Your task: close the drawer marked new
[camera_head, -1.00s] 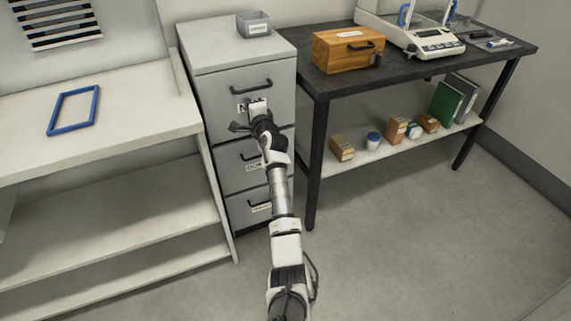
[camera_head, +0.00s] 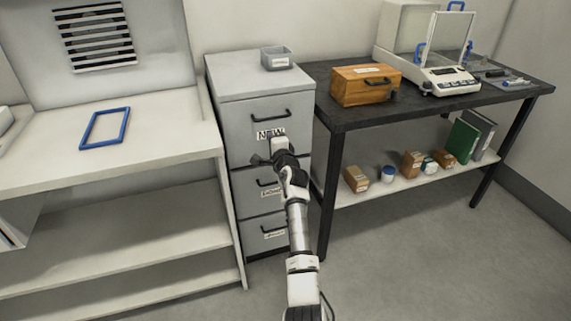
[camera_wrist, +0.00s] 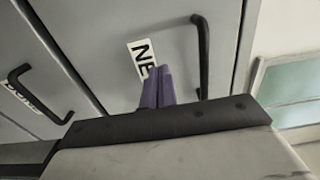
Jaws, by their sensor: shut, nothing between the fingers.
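The drawer marked new (camera_head: 240,143) is the top drawer of a grey cabinet. Its front looks flush or nearly flush with the cabinet; a small gap cannot be ruled out. Its white NEW label (camera_head: 264,134) sits below a dark bar handle (camera_head: 270,114). My gripper (camera_head: 279,141) is at the drawer front, at the label's lower right. In the wrist view, the purple fingers of my gripper (camera_wrist: 159,72) are together and empty. They cover the end of the NEW label (camera_wrist: 141,55), beside the handle (camera_wrist: 203,55). Whether the tips touch the front is unclear.
Two more labelled drawers lie below, and a grey bin (camera_head: 277,58) stands on the cabinet. A black table (camera_head: 350,113) at the right bears a wooden box (camera_head: 362,88) and a balance (camera_head: 448,80). A white bench (camera_head: 165,140) stands left. Floor at lower right is clear.

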